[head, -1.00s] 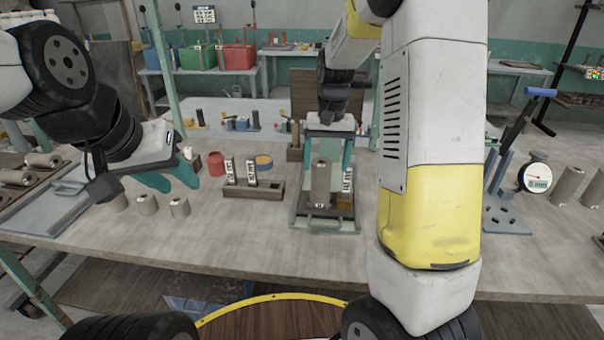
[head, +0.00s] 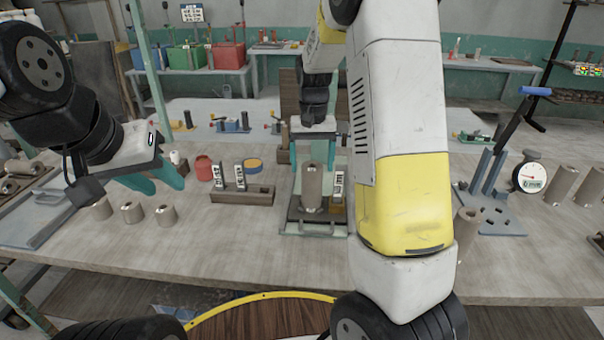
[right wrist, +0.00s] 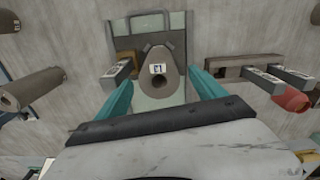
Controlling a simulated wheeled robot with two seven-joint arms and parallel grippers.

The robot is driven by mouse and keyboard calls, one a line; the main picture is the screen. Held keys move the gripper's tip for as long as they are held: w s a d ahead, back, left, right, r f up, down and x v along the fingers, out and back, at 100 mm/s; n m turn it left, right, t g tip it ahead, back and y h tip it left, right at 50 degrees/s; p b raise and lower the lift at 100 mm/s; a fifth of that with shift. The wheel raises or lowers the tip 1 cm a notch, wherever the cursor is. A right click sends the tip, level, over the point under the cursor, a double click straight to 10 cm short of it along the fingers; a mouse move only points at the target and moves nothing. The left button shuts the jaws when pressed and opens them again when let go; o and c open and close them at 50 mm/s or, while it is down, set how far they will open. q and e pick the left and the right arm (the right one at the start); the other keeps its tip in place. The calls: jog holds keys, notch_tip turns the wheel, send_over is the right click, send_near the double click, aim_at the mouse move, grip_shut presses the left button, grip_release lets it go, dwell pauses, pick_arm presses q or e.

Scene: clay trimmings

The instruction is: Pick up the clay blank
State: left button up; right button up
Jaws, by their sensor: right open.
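The clay blank (head: 312,186) is a grey-brown upright cylinder on a small tray (head: 292,226) at the middle of the bench. In the right wrist view the clay blank (right wrist: 159,70) shows a dark hole in its end and a small white label. My right gripper (right wrist: 161,80) is open, with one teal finger on each side of the blank and visible gaps between. In the head view my right gripper (head: 316,165) points down at the blank. My left gripper (head: 165,184) hangs over the left of the bench, its teal fingers apart and empty.
A dark wooden block (head: 240,195) with upright labelled pieces stands left of the tray. Several short cylinders (head: 132,212) stand at the left. A red pot (head: 204,168) is behind. A dial gauge (head: 529,177) and blue stand (head: 490,214) are at right. The front bench strip is clear.

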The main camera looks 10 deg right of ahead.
aim_at(312, 185)
notch_tip(312, 185, down, 8)
jog(key=shift+r, duration=0.15)
dwell(0.3)
jog(key=shift+c, duration=0.3)
grip_shut()
